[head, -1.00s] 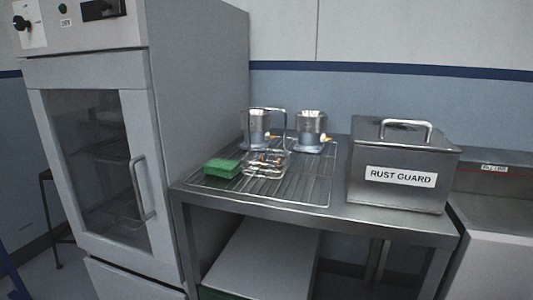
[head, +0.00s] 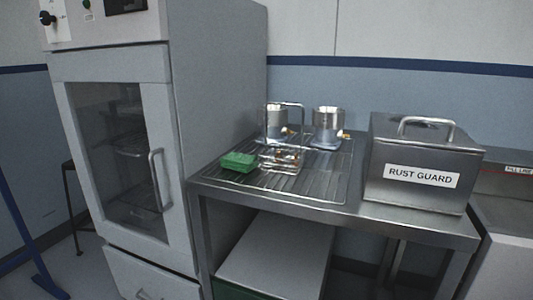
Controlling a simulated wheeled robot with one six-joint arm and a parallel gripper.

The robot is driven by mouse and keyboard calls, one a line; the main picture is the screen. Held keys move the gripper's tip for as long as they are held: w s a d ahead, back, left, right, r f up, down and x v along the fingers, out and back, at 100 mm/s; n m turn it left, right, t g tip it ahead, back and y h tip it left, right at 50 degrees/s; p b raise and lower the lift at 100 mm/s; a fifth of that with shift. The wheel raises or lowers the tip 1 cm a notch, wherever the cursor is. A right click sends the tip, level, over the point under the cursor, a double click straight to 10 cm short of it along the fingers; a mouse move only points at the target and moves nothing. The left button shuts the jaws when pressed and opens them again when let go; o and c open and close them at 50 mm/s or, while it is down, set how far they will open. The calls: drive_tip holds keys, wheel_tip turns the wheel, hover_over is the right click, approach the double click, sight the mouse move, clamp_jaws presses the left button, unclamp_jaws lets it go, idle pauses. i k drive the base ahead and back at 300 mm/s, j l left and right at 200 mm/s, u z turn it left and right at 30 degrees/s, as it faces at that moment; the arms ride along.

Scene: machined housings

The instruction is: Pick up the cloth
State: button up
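A green folded block (head: 239,161), which looks like the cloth, lies at the front left of the wire rack (head: 322,190) on the steel table. It sits left of a small wire basket (head: 281,159) with small metal parts in it. The basket has a tall wire handle. Nothing is on top of the green block. My gripper is not in view.
Two metal housings (head: 327,124) stand at the back of the rack. A lidded steel box marked RUST GUARD (head: 420,167) stands on the table's right end. A tall grey cabinet (head: 219,80) with a glass door borders the table's left.

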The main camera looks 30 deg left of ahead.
sight(237, 162)
drive_tip(key=i+j+u, duration=0.1)
drive_tip(key=u, duration=0.4)
drive_tip(key=i+u, duration=0.1)
drive_tip(key=u, duration=0.35)
drive_tip(key=i+j+u, duration=0.1)
drive_tip(key=u, duration=0.4)
